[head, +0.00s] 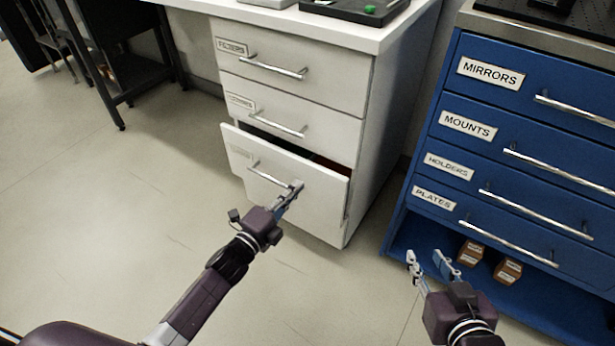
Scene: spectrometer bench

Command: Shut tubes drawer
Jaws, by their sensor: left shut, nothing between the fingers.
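The white drawer unit stands at the upper middle, with three drawers. Its bottom drawer (310,208) is partly open, with a dark gap along its top edge; its label is too blurred to read. The middle drawer (330,128) and the top drawer (335,85), labelled FILTERS, are closed. My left gripper (296,187) is shut and empty, with its fingertips at the right end of the bottom drawer's handle (265,176). I cannot tell whether they touch the handle or the front. My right gripper (428,256) is open and empty in front of the blue cabinet.
A blue cabinet (398,235) with drawers marked MIRRORS, MOUNTS, HOLDERS and PLATES stands at the right. Two small brown boxes (470,253) (507,270) sit on its low shelf. A dark table frame (121,75) is at the upper left. The floor (110,220) at the left is clear.

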